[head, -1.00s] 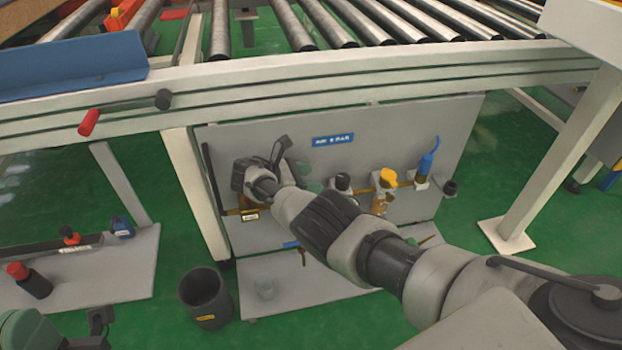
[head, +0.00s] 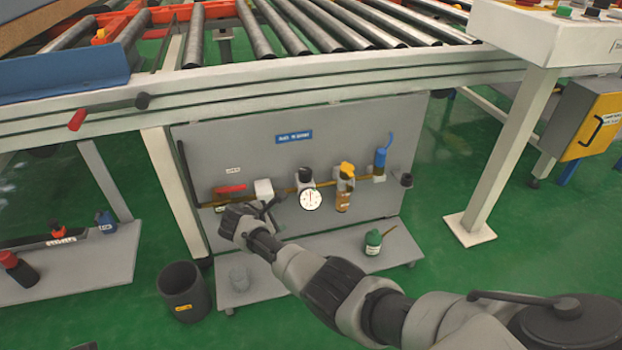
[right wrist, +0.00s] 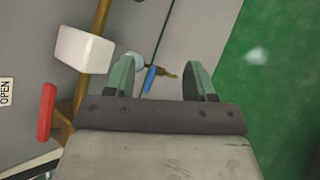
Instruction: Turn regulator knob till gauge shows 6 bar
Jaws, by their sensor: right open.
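The regulator on the grey panel (head: 240,155) has a black knob (head: 305,174) on top. A round white gauge (head: 311,200) sits just below it, facing me; its scale is too small to read. My right gripper (head: 270,208) is left of the gauge and a little lower, in front of the panel, apart from the knob. In the right wrist view its two greenish fingers (right wrist: 160,78) are spread with nothing gripped between them. The knob and gauge cannot be made out there. My left gripper is not in view.
A red lever (head: 231,189) and white block (head: 263,189) are left of the regulator. A yellow-topped unit (head: 346,170) and blue unit (head: 380,160) are to its right. The conveyor frame (head: 270,80) runs overhead.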

